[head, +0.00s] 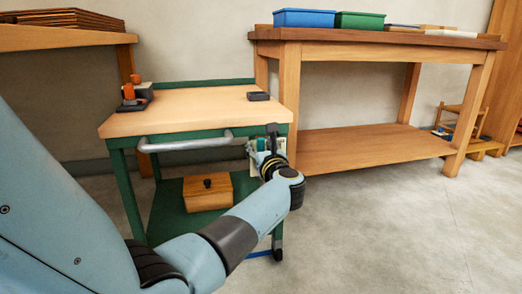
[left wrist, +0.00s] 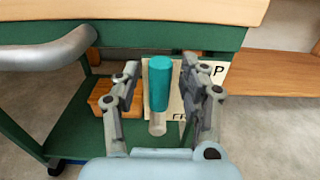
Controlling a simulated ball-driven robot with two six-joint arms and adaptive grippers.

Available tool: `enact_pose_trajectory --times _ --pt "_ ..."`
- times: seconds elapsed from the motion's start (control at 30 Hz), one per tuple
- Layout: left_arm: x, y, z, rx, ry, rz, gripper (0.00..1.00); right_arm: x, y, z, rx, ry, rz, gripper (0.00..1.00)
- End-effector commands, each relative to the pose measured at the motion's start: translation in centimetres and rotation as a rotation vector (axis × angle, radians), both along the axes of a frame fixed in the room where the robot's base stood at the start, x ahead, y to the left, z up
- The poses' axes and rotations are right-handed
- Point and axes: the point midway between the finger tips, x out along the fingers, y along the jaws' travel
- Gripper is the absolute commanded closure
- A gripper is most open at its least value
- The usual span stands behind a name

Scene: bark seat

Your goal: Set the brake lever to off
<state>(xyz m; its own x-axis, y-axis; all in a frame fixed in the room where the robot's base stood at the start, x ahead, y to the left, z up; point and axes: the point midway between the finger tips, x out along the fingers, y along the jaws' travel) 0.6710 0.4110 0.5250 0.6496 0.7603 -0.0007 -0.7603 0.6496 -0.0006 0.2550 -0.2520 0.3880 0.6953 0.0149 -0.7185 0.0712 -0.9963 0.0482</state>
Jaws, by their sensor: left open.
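The brake lever (left wrist: 160,85) has a teal grip on a pale stem and stands upright in the left wrist view. Behind it is a cream plate (left wrist: 176,108) with a "P" at its upper right and partly hidden lettering at its bottom edge. The plate is at the front right of the green cart (head: 123,173) in the head view. My left gripper (left wrist: 159,78) is open, one finger on each side of the lever in the left wrist view; I cannot tell whether either finger touches it. In the head view my gripper and wrist hide most of the lever. My right gripper is not in view.
A metal push handle (head: 185,144) runs along the cart's front, left of the plate. A wooden box (head: 207,194) sits on the lower shelf. A wooden bench (head: 370,44) with blue (head: 303,18) and green (head: 360,21) bins stands behind right. The floor at right is clear.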

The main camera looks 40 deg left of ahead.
Motion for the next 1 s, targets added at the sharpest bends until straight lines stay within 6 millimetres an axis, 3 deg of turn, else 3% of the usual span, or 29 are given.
enact_pose_trajectory --times 0.23,0.57,1.0 --pt "0.06 0.08 0.03 0.001 0.001 0.000 0.57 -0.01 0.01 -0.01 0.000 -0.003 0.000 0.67" --pt "0.05 0.06 0.00 0.001 0.001 0.000 0.99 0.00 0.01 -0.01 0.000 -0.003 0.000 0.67" --pt "0.01 0.02 -0.06 0.000 0.001 0.000 1.00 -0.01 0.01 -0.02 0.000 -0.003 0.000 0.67"
